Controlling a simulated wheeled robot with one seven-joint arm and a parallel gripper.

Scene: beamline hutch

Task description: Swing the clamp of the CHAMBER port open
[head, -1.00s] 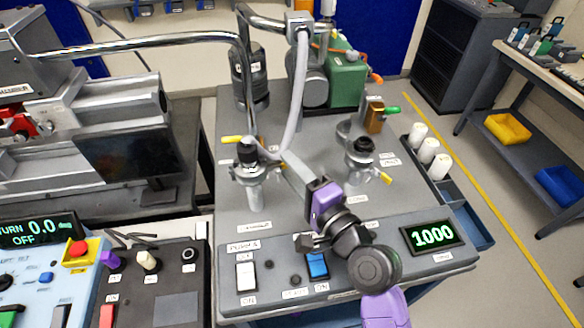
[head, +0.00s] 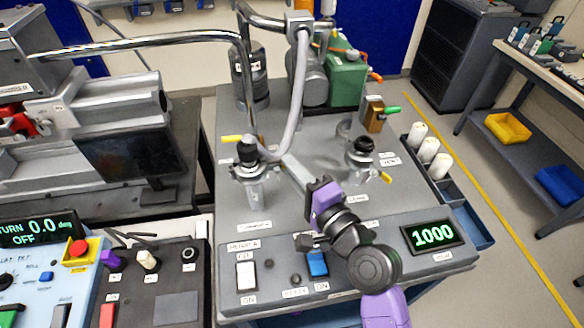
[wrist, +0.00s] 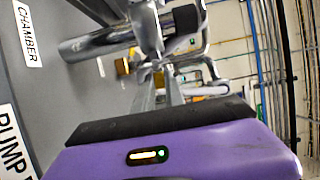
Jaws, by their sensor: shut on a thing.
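The CHAMBER port (head: 253,190) stands left of centre on the grey bench top in the head view, a metal tube with a black knob above it. Its clamp (head: 240,172) is a metal ring around the joint. A yellow-tipped handle (head: 232,139) points left. The CHAMBER label (wrist: 28,32) shows in the wrist view. My purple gripper (head: 285,160) reaches in from the lower right. Its long fingers are shut on the clamp at the port's right side. The fingers hide the grasped part, and whether the clamp ring is parted is unclear.
A similar port (head: 359,165) with a yellow-tipped handle stands to the right. A grey hose (head: 297,90) hangs close behind my fingers. The front panel carries a white switch (head: 246,275), a blue switch (head: 317,263) and a display reading 1000 (head: 433,236).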

